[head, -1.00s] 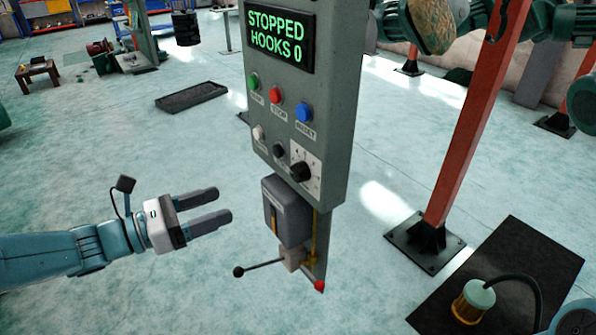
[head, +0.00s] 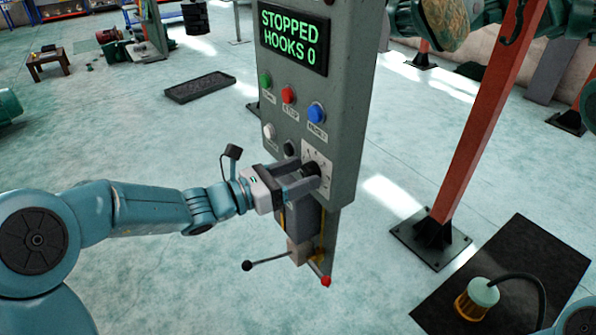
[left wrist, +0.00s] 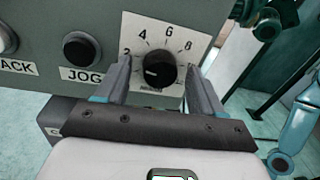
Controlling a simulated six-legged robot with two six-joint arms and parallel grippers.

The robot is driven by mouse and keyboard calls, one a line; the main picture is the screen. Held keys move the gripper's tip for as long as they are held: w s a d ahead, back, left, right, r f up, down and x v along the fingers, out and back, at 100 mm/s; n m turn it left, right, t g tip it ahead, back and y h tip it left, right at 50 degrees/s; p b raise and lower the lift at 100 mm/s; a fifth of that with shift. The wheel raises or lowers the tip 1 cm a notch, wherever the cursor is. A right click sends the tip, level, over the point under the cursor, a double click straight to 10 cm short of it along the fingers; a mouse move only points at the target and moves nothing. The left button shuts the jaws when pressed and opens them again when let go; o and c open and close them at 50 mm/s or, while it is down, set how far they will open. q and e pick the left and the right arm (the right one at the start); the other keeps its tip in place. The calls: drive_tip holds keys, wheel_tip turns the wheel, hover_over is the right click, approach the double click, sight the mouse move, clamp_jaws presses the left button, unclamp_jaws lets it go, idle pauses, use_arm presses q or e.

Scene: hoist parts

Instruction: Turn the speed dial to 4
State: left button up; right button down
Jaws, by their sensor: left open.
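The speed dial is a black round knob (left wrist: 160,70) on a white plate (left wrist: 185,35) marked with numbers including 4, 6 and 8. In the left wrist view its pale pointer mark is toward the left, below the 2. In the head view the dial (head: 313,170) sits low on the grey panel (head: 343,110), partly hidden by my fingers. My left gripper (head: 308,176) is open, with one finger on each side of the knob; in the left wrist view the fingers (left wrist: 160,78) stand apart from it or close to it; contact is unclear. My right gripper is not clearly seen.
The display (head: 293,40) reads STOPPED, HOOKS 0. Green (head: 265,81), red (head: 288,95) and blue (head: 316,113) buttons sit above the dial. A black JOG button (left wrist: 82,50) is left of it. A lever (head: 266,264) projects below the panel.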

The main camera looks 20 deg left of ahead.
use_arm(q)
drive_tip(key=shift+w+d, duration=0.15)
drive_tip(key=c, duration=1.1)
drive_tip(key=shift+o, duration=0.2)
drive_tip(key=shift+f+m+b, duration=0.2)
drive_tip(key=shift+m+b, duration=0.4)
drive_tip(key=shift+b, duration=0.4)
drive_tip(key=m+b, duration=0.4)
drive_tip(key=b, duration=0.3)
drive_tip(key=shift+m, duration=0.4)
drive_tip(key=shift+r+m+y+b, duration=0.2)
drive_tip(key=shift+m+y+b, duration=0.1)
drive_tip(key=shift+m+b, duration=0.55)
